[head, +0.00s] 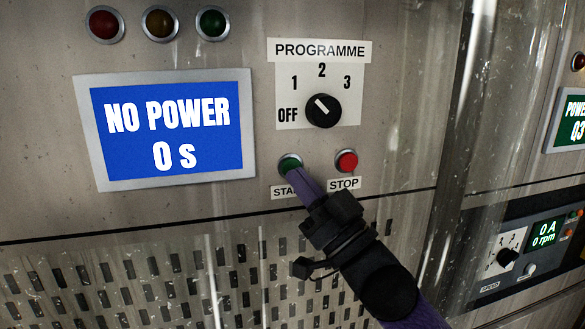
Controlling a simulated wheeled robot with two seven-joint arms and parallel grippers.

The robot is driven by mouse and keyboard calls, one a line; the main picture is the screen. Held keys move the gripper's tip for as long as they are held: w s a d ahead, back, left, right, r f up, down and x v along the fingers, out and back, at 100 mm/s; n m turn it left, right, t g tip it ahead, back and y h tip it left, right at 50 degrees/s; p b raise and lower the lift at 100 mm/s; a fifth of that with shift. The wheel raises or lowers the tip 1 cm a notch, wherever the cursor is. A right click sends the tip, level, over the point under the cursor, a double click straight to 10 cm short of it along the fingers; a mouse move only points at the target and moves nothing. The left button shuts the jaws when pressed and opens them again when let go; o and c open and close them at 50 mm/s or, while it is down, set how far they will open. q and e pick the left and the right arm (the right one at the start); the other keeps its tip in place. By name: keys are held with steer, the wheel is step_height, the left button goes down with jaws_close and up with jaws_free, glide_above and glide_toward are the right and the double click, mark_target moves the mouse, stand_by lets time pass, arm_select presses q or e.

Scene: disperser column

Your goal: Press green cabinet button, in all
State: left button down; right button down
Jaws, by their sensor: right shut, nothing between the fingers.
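The green START button (289,162) sits on the cabinet front below the programme dial. My right gripper (301,178) comes in from the lower right, shut and empty. Its purple fingertips overlap the lower right part of the green button and hide part of the START label (283,192). I cannot tell if they touch the button or press it in. The blue display (166,128) reads "NO POWER 0 s". My left gripper is not in view.
The red STOP button (346,162) is close on the right of the green one. The programme dial (323,110) sits above, its mark pointing upper left. Red, amber and green lamps (212,22) are at the top. Another panel (530,241) reads "0 A 0 rpm" at right.

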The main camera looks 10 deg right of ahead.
steer(key=shift+w, duration=0.1)
steer(key=shift+w, duration=0.35)
steer(key=shift+w, duration=0.5)
stand_by(0.6)
steer(key=shift+s, duration=0.1)
steer(key=shift+s+p, duration=0.4)
steer(key=shift+s, duration=0.45)
steer(key=shift+s+p, duration=0.4)
steer(key=shift+s, duration=2.1)
